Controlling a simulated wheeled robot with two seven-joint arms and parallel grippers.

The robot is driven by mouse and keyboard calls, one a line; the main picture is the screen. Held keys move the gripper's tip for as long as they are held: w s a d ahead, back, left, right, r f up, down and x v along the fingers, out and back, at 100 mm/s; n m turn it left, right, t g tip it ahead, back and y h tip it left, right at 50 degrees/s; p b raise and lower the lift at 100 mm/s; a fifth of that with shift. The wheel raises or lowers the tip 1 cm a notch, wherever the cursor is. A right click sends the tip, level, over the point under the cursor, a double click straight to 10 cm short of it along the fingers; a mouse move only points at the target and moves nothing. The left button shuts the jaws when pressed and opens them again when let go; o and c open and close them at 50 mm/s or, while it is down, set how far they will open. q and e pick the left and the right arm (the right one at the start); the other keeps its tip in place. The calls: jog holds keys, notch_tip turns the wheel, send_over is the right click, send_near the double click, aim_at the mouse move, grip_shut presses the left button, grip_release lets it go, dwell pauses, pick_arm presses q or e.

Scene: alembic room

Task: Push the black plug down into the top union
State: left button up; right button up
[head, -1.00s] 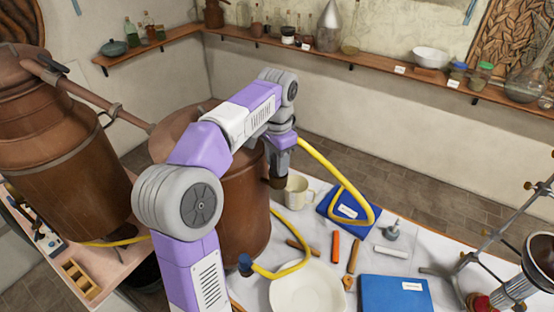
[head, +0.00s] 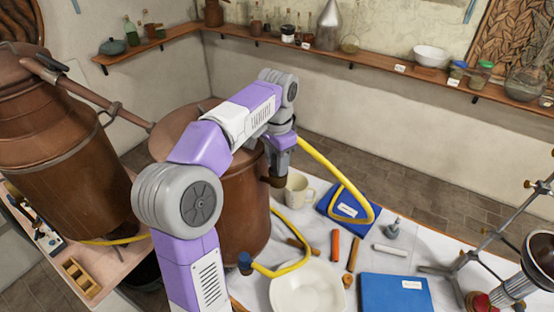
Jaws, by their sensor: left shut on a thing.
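My left arm reaches in from the left over the large copper tub (head: 238,215). My left gripper (head: 278,172) points down at the tub's right side, just above a brown fitting (head: 277,182) that looks like the top union. My right gripper is out of view.
A white dish (head: 307,290), another blue book (head: 393,294) and several sticks lie in front. A metal stand (head: 478,245) is at the right.

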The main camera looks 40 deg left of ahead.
pick_arm(q)
jog(key=o, duration=1.2)
jog(key=shift+o, duration=0.2)
jog(key=shift+r, duration=0.15)
jog(key=shift+r+p, duration=2.3)
jog(key=shift+p, duration=0.25)
jog(key=shift+r, duration=1.05)
